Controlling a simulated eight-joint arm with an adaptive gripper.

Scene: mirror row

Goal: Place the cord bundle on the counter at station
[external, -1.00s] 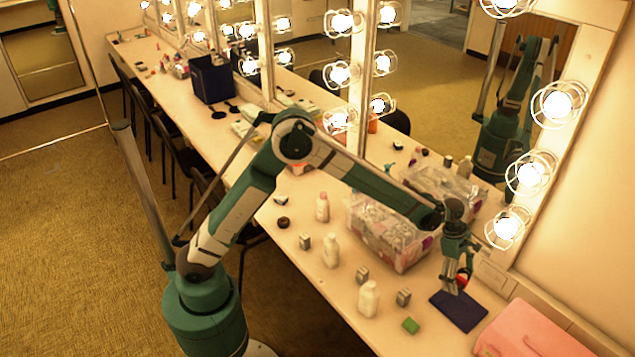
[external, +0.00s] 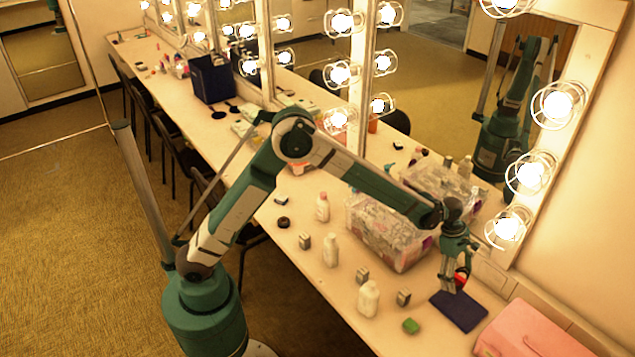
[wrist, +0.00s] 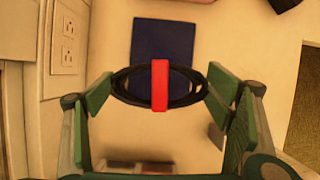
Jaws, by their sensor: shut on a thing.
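The cord bundle is a black oval loop with a red band (wrist: 160,86) around its middle. My gripper (wrist: 160,88) is shut on the two ends of the loop in the wrist view. In the external view, my gripper (external: 454,286) points down above the counter, and the red band (external: 460,279) shows between its fingers. A dark blue flat pad (external: 460,311) lies on the counter (external: 326,289) below and slightly right of the gripper. The pad (wrist: 163,40) lies beyond the bundle in the wrist view, and the bundle overlaps its near edge there.
A clear bin (external: 392,238) of packets stands left of my gripper. A pink case (external: 530,330) sits to the right. White bottles (external: 368,299), small grey boxes (external: 403,298) and a green block (external: 411,326) stand nearby. Lit mirrors (external: 440,60) line the back.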

